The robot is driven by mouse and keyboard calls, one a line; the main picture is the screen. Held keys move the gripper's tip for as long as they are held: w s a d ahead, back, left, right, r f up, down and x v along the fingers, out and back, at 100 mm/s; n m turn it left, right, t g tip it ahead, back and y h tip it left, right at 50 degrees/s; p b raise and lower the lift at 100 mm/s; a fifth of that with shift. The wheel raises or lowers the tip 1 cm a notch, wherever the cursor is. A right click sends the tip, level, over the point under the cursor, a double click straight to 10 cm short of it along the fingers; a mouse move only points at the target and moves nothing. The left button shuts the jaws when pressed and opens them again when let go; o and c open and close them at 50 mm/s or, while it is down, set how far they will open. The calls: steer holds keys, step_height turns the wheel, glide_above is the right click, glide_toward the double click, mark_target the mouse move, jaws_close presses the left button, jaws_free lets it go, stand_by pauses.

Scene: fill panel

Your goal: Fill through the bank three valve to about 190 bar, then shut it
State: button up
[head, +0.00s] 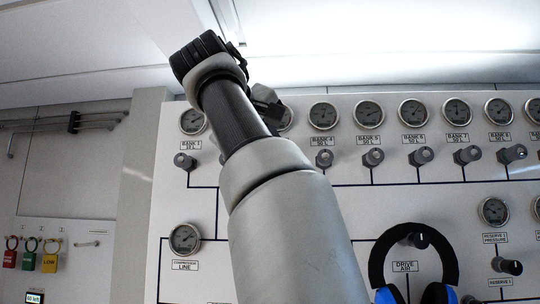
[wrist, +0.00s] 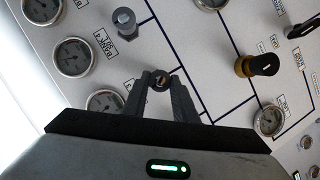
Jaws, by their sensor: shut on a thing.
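My gripper (wrist: 165,88) is shut on the dark bank three valve knob (wrist: 160,79) in the wrist view, with one finger on each side. No gauge there can be read clearly as the fill pressure.
The bank four knob (wrist: 124,20) and gauge (wrist: 73,57) are close by. A brass-coloured valve with a black knob (wrist: 263,65) stands further off. Blue-and-black ear defenders (head: 412,245) hang over the lower panel. Red, green and yellow tags (head: 29,257) hang at the left.

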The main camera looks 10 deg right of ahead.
steer(key=shift+r, duration=0.1)
steer(key=o, duration=1)
steer(key=shift+d, duration=0.1)
steer(key=shift+o, duration=0.2)
